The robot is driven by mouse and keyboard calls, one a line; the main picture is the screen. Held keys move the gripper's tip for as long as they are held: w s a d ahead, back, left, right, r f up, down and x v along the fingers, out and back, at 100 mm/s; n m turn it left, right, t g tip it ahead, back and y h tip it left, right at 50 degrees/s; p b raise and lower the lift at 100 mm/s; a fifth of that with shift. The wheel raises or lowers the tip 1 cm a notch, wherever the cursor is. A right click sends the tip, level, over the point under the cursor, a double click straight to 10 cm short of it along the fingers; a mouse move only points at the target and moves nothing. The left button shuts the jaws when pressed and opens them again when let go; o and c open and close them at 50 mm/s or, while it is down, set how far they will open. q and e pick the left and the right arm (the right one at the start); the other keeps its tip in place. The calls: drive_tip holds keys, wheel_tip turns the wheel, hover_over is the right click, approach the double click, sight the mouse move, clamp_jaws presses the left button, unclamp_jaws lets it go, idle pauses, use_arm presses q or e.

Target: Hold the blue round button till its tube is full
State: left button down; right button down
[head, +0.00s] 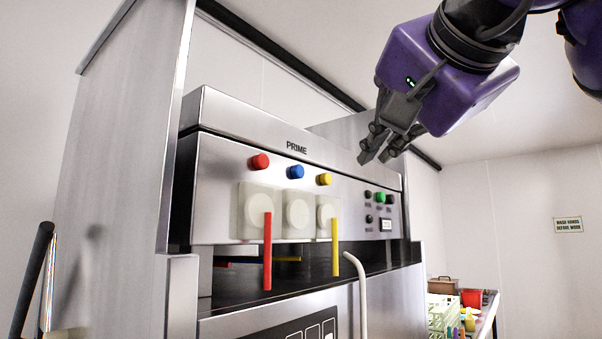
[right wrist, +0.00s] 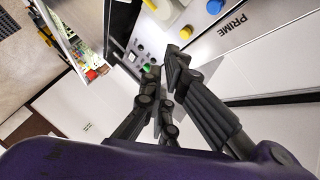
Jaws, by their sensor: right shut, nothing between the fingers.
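The blue round button (head: 295,172) sits on the steel front of the machine marked PRIME, between a red button (head: 260,161) and a yellow button (head: 324,179). It also shows at the top edge of the right wrist view (right wrist: 215,6). Below the buttons are three pale round pump heads (head: 298,213). A red tube (head: 267,252) and a yellow tube (head: 335,247) hang there; I cannot make out a blue tube under the middle pump head. My right gripper (head: 377,157) is shut and empty, to the right of the blue button and apart from it. My left gripper is not in view.
A green button (head: 380,197) and small dark knobs are on the panel's right, near a small display (head: 386,224). A white curved pipe (head: 360,290) rises in front. A shelf with a red container (head: 471,298) stands at lower right.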

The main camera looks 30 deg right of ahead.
sight(298, 171)
drive_tip(key=w+a+b, duration=0.1)
drive_tip(key=w+a, duration=0.2)
drive_tip(key=w, duration=0.4)
drive_tip(key=shift+w, duration=0.25)
idle(1.1)
drive_tip(key=shift+w+a, duration=0.25)
drive_tip(key=shift+w, duration=0.15)
